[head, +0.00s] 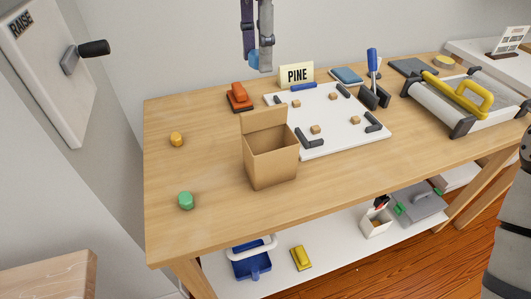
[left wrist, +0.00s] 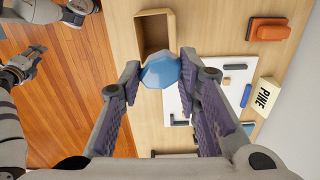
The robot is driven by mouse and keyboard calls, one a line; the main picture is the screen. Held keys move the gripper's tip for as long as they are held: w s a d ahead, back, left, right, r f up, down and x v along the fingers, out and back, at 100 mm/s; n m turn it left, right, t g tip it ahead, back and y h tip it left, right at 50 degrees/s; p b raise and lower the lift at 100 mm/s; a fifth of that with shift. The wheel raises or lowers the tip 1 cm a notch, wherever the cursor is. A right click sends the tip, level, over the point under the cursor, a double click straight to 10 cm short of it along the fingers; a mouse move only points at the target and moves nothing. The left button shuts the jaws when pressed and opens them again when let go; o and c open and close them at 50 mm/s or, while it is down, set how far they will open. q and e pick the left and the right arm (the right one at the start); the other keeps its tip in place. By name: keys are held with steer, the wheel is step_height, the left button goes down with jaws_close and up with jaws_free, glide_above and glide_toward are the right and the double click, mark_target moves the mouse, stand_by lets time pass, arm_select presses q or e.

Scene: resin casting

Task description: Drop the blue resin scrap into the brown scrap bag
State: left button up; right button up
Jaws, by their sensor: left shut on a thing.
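The blue resin scrap (left wrist: 161,71) is a faceted lump held between the fingertips of my left gripper (head: 258,58). In the head view, part of the blue scrap (head: 253,61) shows at the gripper's lower end, at the top of the picture. The brown scrap bag (head: 272,163) stands upright and open-topped on the table, lower in the head view than the gripper. In the left wrist view, the open bag (left wrist: 153,36) shows just beyond the scrap. What seems to be my right gripper (left wrist: 25,62) shows at the left of the left wrist view; its jaws are unclear.
A yellow-handled tray (head: 468,110) stands at right. The table's front left is mostly clear.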

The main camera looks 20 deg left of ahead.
arm_select(q)
step_height(320, 180, down, 5)
steer(key=shift+f, duration=0.15)
steer(key=o, duration=1)
step_height(320, 180, up, 12)
steer(key=shift+r, duration=0.1)
steer(key=shift+d, duration=0.1)
